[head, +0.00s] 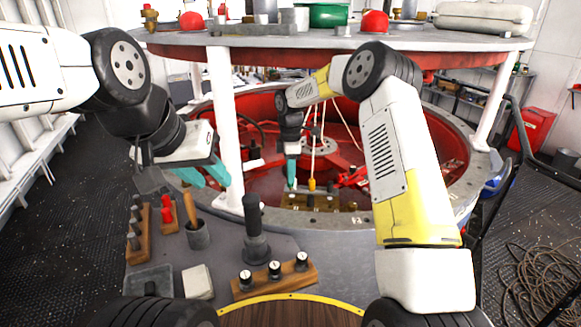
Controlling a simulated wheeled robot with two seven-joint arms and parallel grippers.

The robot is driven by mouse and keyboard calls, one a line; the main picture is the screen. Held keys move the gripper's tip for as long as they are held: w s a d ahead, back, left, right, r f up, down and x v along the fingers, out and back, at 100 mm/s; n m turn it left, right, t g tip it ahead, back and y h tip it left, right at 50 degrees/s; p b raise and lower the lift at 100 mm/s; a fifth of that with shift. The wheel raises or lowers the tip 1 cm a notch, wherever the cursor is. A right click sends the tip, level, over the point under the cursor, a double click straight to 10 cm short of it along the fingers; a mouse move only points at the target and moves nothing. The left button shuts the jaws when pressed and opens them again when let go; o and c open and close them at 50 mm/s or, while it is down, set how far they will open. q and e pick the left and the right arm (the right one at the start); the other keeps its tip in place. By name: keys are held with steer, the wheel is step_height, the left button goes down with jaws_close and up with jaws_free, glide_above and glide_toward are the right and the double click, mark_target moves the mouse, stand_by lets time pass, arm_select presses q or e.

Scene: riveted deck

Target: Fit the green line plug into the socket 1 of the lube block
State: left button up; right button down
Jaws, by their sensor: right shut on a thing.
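The brass lube block (325,203) sits in the red well beyond the front deck edge. Its sockets and labels are too small to read. My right gripper (291,184) points down just above the left part of the block, its teal fingers close together on a thing. That thing is mostly hidden by the fingers, and I cannot make out the green line plug or tell whether its tip touches a socket. A yellow plug (312,185) on a pale line stands at the block, just right of my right gripper. My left gripper (207,175) is open and empty above the deck's left side.
A dark-handled upright tool (256,234), a grey cup (197,234) and a wooden rack with black knobs (275,276) stand on the front deck. A white post (227,130) rises between my grippers. Pale lines hang in the well. A red fitting (352,177) is right of the block.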

mark_target(291, 185)
steer(key=shift+f, duration=2.6)
steer(key=shift+f, duration=1.25)
steer(key=c, duration=1.2)
jaws_free()
steer(key=shift+o, duration=0.2)
step_height(291, 185, up, 8)
steer(key=shift+f, duration=0.15)
